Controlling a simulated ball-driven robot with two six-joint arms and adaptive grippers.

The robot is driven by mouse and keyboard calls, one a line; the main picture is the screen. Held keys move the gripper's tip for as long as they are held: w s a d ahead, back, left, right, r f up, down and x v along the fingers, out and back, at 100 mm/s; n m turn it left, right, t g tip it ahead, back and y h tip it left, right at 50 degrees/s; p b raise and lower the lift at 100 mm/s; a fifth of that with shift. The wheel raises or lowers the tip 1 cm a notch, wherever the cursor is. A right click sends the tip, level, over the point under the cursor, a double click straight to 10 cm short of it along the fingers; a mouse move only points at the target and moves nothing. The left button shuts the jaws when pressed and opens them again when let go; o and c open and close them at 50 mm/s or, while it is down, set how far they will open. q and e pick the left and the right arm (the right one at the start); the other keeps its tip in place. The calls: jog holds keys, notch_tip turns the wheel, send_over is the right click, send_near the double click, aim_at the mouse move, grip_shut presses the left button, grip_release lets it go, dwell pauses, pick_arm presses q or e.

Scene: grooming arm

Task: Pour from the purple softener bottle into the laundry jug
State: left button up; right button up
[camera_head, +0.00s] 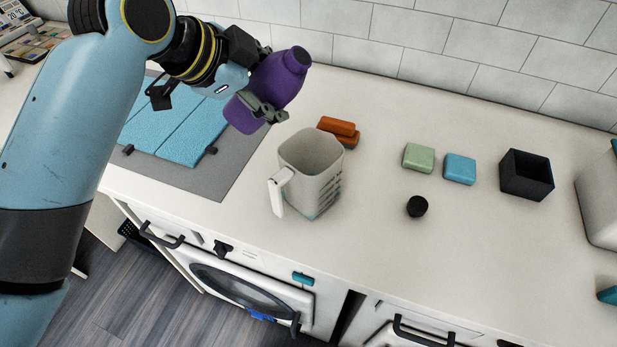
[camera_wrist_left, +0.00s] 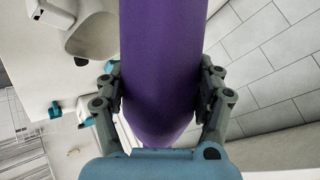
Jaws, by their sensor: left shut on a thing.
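The purple softener bottle (camera_head: 280,82) is held tilted in the air above the counter, its neck up and to the right. My left gripper (camera_head: 265,108) is shut on the bottle's body. In the left wrist view the purple bottle (camera_wrist_left: 163,70) fills the middle between my left fingers (camera_wrist_left: 162,95). The white laundry jug (camera_head: 312,172) stands upright on the counter, below and right of the bottle, with its handle toward the front left. The bottle and jug are apart. The jug also shows at the upper left of the left wrist view (camera_wrist_left: 92,35). My right gripper is out of view.
A green block (camera_head: 418,157), a blue block (camera_head: 459,168), a small black round piece (camera_head: 417,206) and a black open box (camera_head: 526,175) stand to the right. A folded blue cloth (camera_head: 180,128) lies on a grey mat (camera_head: 222,166) at left.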

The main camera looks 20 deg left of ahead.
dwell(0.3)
pick_arm(q)
jog(key=shift+p, duration=0.35)
jog(key=shift+a+f+y, duration=0.1)
jog(key=shift+a+y, duration=0.05)
jog(key=shift+y, duration=0.25)
dwell(0.4)
jog(key=shift+a+f+m+y+p, duration=0.15)
jog(key=shift+m+y+p, duration=0.25)
jog(key=shift+p, duration=0.2)
jog(key=shift+a, duration=0.1)
dwell(1.0)
